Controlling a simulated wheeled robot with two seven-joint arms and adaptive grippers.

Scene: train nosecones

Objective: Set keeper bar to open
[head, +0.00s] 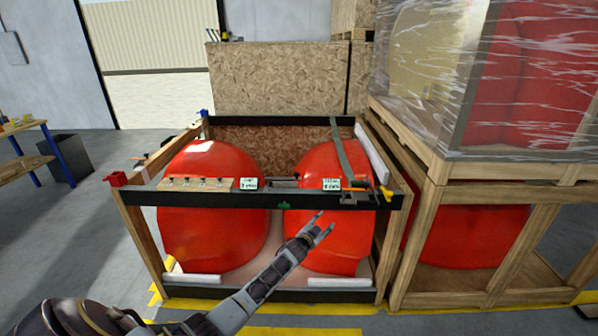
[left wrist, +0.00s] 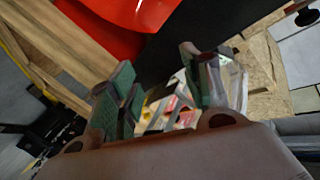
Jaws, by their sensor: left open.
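A long black bar (head: 235,198), which looks like the keeper bar, lies across the upper front of a wooden crate (head: 140,235) holding two red nosecones (head: 215,225) (head: 318,240). A red end piece (head: 117,179) sits at its left end. A dark fitting with a yellow handle (head: 385,193) sits near its right end. My left gripper (head: 325,220) is open and empty, in front of the right nosecone and below the bar in the picture. In the left wrist view its fingers (left wrist: 158,68) are apart, with red and black surfaces beyond. Whether it touches anything is unclear. My right gripper is not shown.
A plastic-wrapped crate (head: 430,170) stands close on the right. Chipboard boxes (head: 278,78) stand behind. A wooden bench (head: 25,165) and dark bin (head: 66,160) are at left. Floor at front left is clear, with yellow lines (head: 300,331).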

